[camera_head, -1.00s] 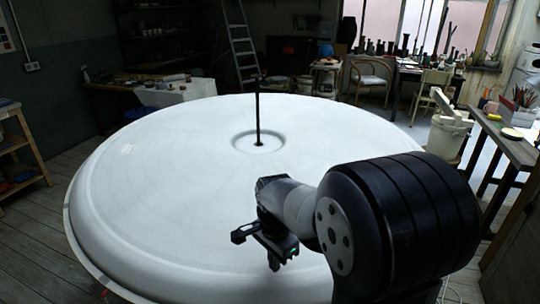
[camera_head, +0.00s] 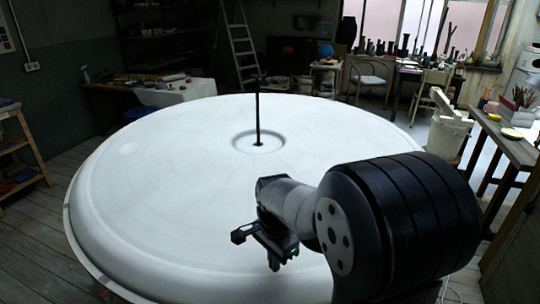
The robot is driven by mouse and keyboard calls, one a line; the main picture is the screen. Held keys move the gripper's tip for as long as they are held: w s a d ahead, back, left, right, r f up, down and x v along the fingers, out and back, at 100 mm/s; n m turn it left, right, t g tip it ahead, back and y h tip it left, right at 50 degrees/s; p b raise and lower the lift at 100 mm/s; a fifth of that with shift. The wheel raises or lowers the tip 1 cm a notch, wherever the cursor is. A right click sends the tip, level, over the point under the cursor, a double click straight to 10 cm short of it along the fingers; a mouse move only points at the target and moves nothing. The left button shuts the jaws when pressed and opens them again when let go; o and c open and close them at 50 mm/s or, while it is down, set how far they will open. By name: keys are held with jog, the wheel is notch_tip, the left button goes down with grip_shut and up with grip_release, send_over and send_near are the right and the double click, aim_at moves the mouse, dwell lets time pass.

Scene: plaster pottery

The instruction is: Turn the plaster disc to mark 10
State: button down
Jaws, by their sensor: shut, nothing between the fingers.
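The large white plaster disc (camera_head: 170,190) fills the middle of the view, with a raised rounded rim and a shallow ringed hollow at its centre. A thin dark upright rod (camera_head: 258,115) stands in that hollow. My gripper (camera_head: 258,250) is over the near part of the disc, right of the picture's centre line at its wrist. It is shut and empty. I cannot tell whether it touches the plaster. No numbered marks are readable. My arm hides the disc's near right part.
A wooden shelf (camera_head: 20,155) stands at the left and a workbench (camera_head: 505,140) at the right. A white bucket (camera_head: 449,135) stands beside the bench. A ladder (camera_head: 240,45), chair (camera_head: 372,75) and cluttered tables are at the back. Bare floor shows at the left.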

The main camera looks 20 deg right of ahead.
aim_at(288, 273)
jog(key=shift+f+b, duration=0.7)
jog(key=shift+f, duration=0.25)
jog(key=shift+s+d, duration=0.1)
jog(key=shift+s+d+f, duration=0.1)
jog(key=shift+s+d, duration=0.1)
jog(key=shift+d, duration=0.75)
jog(key=shift+s+d, duration=0.2)
jog(key=shift+d, duration=0.75)
jog(key=shift+a, duration=0.45)
jog(key=shift+p, duration=0.3)
jog(key=shift+w+d+r+p, duration=0.1)
jog(key=shift+d+r+p, duration=0.05)
jog(key=shift+r+p, duration=0.25)
jog(key=shift+w+d+r+p, duration=0.15)
jog(key=shift+r+p, duration=0.1)
jog(key=shift+r, duration=0.25)
jog(key=shift+r+p, duration=2.3)
jog(key=shift+r, duration=0.5)
